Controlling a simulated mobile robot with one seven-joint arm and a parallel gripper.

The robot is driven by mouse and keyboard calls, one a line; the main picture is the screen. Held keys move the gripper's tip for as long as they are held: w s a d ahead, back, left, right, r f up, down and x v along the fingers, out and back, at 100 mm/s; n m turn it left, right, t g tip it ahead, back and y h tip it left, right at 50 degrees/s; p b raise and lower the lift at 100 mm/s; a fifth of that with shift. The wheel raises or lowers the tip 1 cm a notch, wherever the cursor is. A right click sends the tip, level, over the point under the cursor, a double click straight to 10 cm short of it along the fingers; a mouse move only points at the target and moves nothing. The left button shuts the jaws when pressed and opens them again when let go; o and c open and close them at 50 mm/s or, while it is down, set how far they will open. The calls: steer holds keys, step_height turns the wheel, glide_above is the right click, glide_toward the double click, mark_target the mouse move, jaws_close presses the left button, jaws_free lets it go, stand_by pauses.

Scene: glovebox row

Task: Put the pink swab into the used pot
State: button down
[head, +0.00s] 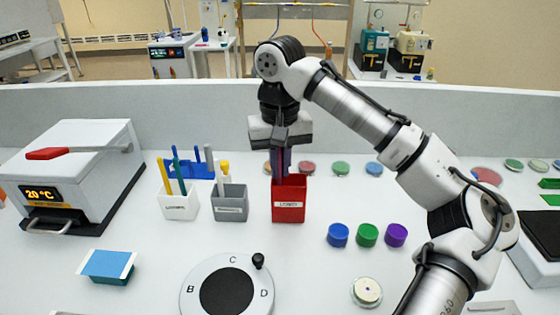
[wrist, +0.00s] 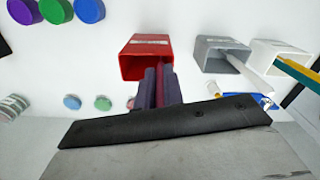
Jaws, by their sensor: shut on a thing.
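The used pot (head: 288,203) is a red square pot with a white label, standing upright on the bench near the middle of the head view. It also shows in the wrist view (wrist: 133,66), with its open mouth toward my fingers. My gripper (head: 281,172) points down right over the pot, its fingertips at or just inside the mouth. In the wrist view my gripper (wrist: 158,76) is shut on a thin dark-pink strip, taken as the pink swab (wrist: 161,86). Most of the swab is hidden by the fingers and the pot.
A grey pot (head: 230,204) with a swab and a white pot (head: 179,206) with coloured sticks stand left of the red pot. A blue rack (head: 181,169) is behind them. Blue, green and purple caps (head: 367,235) lie to the right. A round dial (head: 198,287) is in front.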

steer(key=shift+f, duration=0.5)
stand_by(0.5)
steer(key=c, duration=1.4)
jaws_free()
steer(key=shift+c, duration=0.2)
steer(key=shift+r, duration=0.1)
step_height(320, 180, up, 9)
steer(key=p, duration=1)
steer(key=shift+p, duration=0.4)
